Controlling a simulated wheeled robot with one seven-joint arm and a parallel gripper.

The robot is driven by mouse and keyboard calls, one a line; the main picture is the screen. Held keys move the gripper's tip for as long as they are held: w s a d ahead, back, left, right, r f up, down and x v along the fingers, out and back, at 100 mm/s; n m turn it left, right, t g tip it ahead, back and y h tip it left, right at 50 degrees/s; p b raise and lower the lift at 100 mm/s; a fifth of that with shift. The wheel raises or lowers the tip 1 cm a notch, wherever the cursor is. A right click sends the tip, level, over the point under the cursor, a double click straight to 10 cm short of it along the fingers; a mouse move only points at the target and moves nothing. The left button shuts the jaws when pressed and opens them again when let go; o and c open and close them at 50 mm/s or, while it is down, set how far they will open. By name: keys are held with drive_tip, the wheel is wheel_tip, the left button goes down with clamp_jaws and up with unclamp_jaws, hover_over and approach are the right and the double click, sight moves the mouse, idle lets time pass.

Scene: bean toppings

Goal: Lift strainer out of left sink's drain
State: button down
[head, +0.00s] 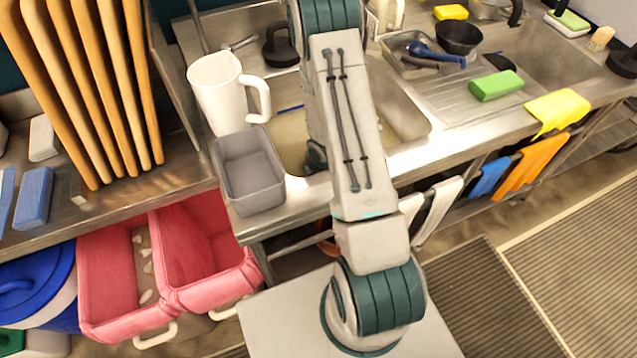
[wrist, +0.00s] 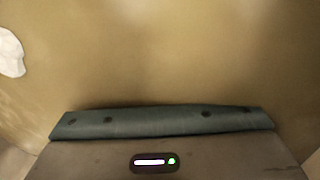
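The left sink (head: 412,122) is a steel basin holding cloudy tan liquid. My arm reaches over it and covers much of its middle. The dark end of my gripper (head: 316,157) shows beside the arm, low in the basin near its front edge. In the wrist view, a teal bar and grey housing of my gripper fill the bottom, over a plain tan surface. Its fingertips do not show clearly, so I cannot tell whether it is open or holding anything. The strainer and the drain cannot be made out in either view.
A white pitcher (head: 218,95) and a grey tub (head: 250,172) stand at the sink's left edge. A blue stick (head: 291,108) lies in the basin. A pale scrap (wrist: 10,54) shows in the wrist view. A green sponge (head: 496,86) lies on the drainboard.

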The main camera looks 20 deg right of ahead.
drive_tip(key=shift+r, duration=0.2)
wheel_tip(320, 180, up, 10)
drive_tip(key=shift+f+p, duration=0.25)
drive_tip(key=shift+p, duration=0.5)
wheel_tip(320, 180, up, 10)
drive_tip(key=p, duration=0.9)
wheel_tip(320, 180, up, 16)
drive_tip(key=p, duration=0.4)
idle(0.8)
